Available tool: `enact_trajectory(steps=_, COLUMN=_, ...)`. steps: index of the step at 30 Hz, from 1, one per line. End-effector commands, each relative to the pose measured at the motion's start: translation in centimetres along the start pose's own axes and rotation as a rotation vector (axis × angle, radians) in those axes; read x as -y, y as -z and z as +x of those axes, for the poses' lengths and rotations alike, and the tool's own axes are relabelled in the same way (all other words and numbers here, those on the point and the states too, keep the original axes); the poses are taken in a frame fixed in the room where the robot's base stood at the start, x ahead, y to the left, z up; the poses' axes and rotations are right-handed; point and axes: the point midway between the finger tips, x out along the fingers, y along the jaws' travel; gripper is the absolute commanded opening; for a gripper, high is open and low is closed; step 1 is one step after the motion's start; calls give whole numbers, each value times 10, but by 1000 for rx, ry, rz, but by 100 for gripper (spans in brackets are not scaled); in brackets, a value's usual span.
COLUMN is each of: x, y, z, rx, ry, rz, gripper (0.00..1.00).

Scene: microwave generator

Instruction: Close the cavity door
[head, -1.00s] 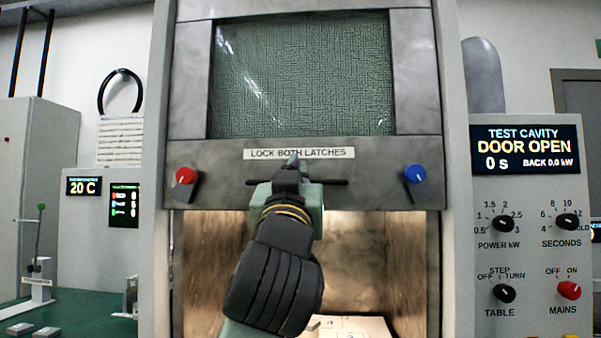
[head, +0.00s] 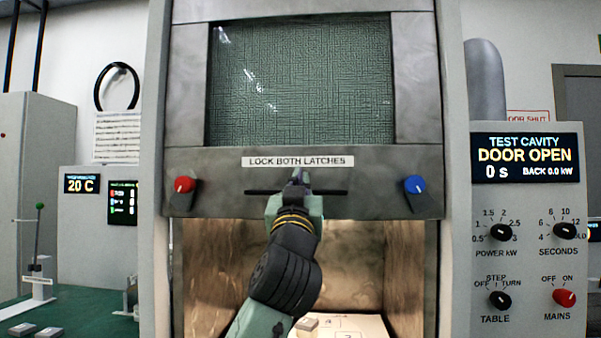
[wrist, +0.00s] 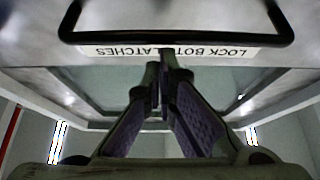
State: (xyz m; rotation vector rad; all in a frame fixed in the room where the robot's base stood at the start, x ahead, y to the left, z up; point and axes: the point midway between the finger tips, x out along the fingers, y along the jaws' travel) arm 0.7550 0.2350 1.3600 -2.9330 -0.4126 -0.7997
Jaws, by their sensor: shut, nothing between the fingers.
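The cavity door (head: 230,205) is a grey metal panel with a green mesh window (head: 300,80). It hangs raised, with the lower part of the lit cavity (head: 215,265) open beneath it. A dark bar handle (head: 258,192) crosses its lower part, below the "LOCK BOTH LATCHES" label (head: 298,162). A red latch knob (head: 184,184) is at left and a blue one (head: 415,185) at right. My gripper (head: 301,176) is shut and empty in front of the handle's middle. In the wrist view my fingertips (wrist: 163,70) are close to the label and handle (wrist: 180,42); contact is unclear.
The control panel (head: 528,235) at right has several knobs, and its display (head: 526,158) reads "DOOR OPEN". Inside the cavity a light plate (head: 360,325) carries a small block (head: 307,323). A green bench (head: 90,315) stands at left.

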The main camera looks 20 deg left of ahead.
Motion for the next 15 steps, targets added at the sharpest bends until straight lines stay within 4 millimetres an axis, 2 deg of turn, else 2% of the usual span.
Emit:
enact_trajectory(steps=10, x=0, y=-3, z=-2, rx=0, ry=0, rz=-1, gripper=0)
enact_trajectory(steps=15, x=0, y=-21, z=-13, rx=0, ry=0, rz=-2, gripper=0)
